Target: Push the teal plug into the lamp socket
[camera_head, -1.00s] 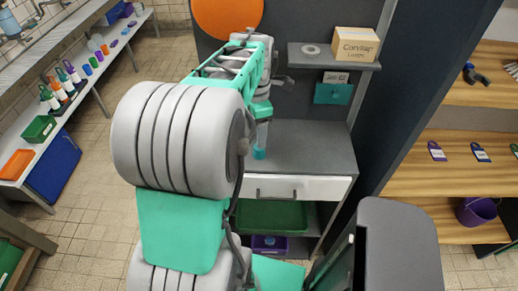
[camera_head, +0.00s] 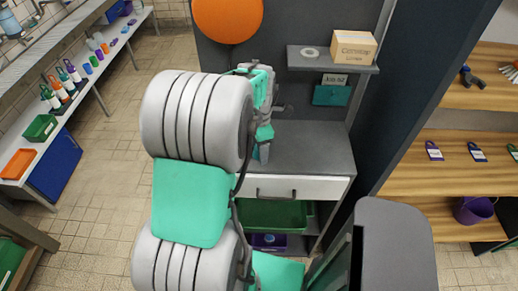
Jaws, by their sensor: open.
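My gripper (camera_head: 263,151) is in front of the dark back panel, above the left part of the grey worktop. It is open, its fingers pointing down and partly hidden by my arm. I cannot make out the teal plug; my arm covers part of the worktop and panel. A teal box (camera_head: 332,95) is on the panel under a small white label, right of my gripper and apart from it. I cannot tell whether this box is the lamp socket.
A grey shelf (camera_head: 333,66) above the teal box holds a cardboard box (camera_head: 354,47) and a grey ring (camera_head: 310,52). An orange disc (camera_head: 228,18) hangs at upper left. The worktop (camera_head: 315,150) looks clear on the right, above a white drawer (camera_head: 300,187).

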